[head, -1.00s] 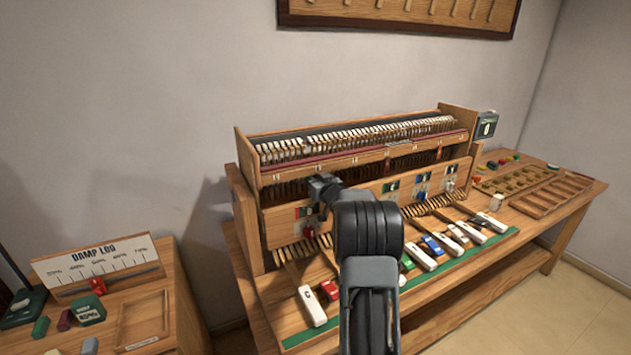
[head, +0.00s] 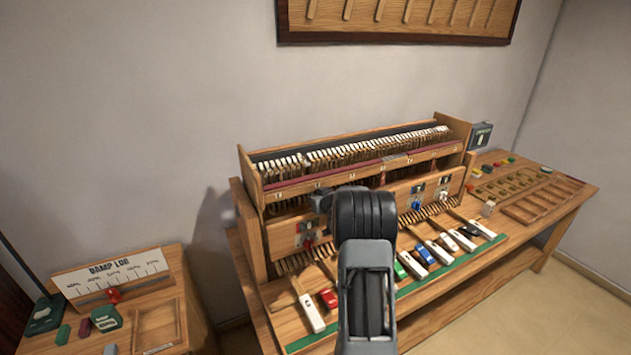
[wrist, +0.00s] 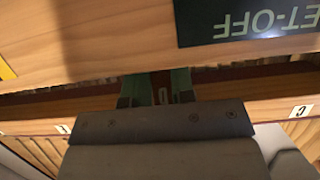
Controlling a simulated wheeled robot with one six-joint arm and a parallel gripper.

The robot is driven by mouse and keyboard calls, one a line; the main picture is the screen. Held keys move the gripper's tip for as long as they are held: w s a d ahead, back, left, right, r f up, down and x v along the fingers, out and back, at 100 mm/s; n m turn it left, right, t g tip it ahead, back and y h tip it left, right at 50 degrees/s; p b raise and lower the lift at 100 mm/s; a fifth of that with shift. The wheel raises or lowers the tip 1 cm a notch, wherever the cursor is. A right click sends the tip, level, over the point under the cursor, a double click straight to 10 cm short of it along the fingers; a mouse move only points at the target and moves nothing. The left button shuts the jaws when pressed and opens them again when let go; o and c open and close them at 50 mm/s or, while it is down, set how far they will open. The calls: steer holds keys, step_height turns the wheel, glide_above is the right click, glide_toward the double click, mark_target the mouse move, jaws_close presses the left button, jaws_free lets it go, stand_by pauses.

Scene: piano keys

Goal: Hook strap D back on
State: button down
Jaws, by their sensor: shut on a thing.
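In the wrist view my gripper (wrist: 158,86) has its two green-padded fingers close together at the gap under a wooden board. A narrow dark reddish piece shows between them, taken to be strap D, which is mostly hidden. A small pale label, too small to read surely, also shows between the fingers. In the head view the fingers are hidden behind my arm at the piano action (head: 350,150). Whether the strap touches its hook cannot be told.
A dark sign (wrist: 250,20) reading upside down "ET-OFF" is on the board near my gripper. Several white keys and small coloured blocks lie before the action, including a red block (head: 329,298). A side table with a damp log board (head: 110,277) stands left.

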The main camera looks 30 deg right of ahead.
steer(key=shift+s+a+g+y+p, duration=0.15)
steer(key=shift+s+g+p, duration=0.3)
steer(key=shift+g, duration=0.85)
steer(key=shift+s+d+g+y+p, duration=0.1)
steer(key=shift+s+g+y+p, duration=0.3)
steer(key=shift+g, duration=0.9)
steer(key=shift+s+a+r+g, duration=0.1)
steer(key=shift+s+r+g, duration=0.1)
steer(key=shift+g, duration=0.2)
steer(key=c, duration=1)
jaws_free()
steer(key=shift+f, duration=0.1)
steer(key=shift+o, duration=0.2)
steer(key=shift+s, duration=0.1)
steer(key=v, duration=1.3)
steer(key=shift+r, duration=0.35)
steer(key=shift+s+a, duration=0.15)
